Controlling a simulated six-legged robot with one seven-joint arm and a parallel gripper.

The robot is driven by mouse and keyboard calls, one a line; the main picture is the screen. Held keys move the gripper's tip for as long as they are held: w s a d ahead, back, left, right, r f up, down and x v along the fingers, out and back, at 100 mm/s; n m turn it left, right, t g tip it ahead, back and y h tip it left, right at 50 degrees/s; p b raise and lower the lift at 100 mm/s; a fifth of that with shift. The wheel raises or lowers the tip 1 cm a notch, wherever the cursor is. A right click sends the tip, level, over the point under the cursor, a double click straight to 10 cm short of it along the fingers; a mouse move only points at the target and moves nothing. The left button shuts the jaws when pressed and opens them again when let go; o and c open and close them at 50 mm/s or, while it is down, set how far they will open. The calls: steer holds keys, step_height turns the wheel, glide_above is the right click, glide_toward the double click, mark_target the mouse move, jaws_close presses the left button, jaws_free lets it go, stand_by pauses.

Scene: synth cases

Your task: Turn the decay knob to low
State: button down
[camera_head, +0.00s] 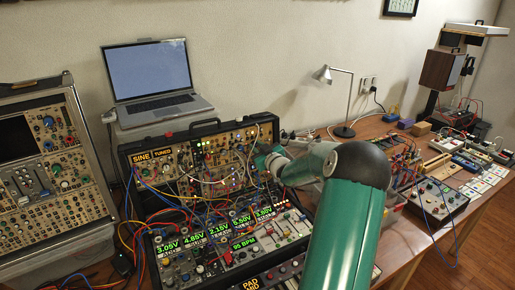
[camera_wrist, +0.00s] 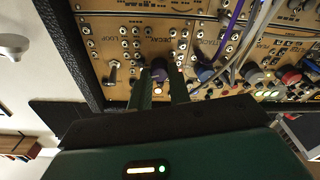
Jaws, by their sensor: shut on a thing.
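The decay knob (camera_wrist: 159,72) is a small dark purple knob on the tan synth panel in the wrist view, below panel lettering that seems to read DECAY. My gripper (camera_wrist: 161,80) has one green finger on each side of it and is shut on it. The knob's pointer and setting cannot be made out. In the head view my gripper (camera_head: 266,158) reaches the right side of the modular synth case (camera_head: 222,124), and the knob is hidden there.
Beside the knob are a toggle switch (camera_wrist: 113,70) on the left and a blue knob (camera_wrist: 205,74) on the right. Patch cables (camera_wrist: 250,35) hang close on the right. A laptop (camera_head: 150,75) stands behind the case, and a desk lamp (camera_head: 340,90) stands farther right.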

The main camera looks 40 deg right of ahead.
steer(key=n, duration=0.4)
steer(key=shift+y, duration=0.3)
steer(key=n, duration=0.7)
steer(key=shift+n+g+y, duration=0.3)
steer(key=shift+y, duration=0.1)
steer(key=shift+n, duration=1.9)
steer(key=shift+d, duration=0.1)
steer(key=c, duration=1.3)
jaws_free()
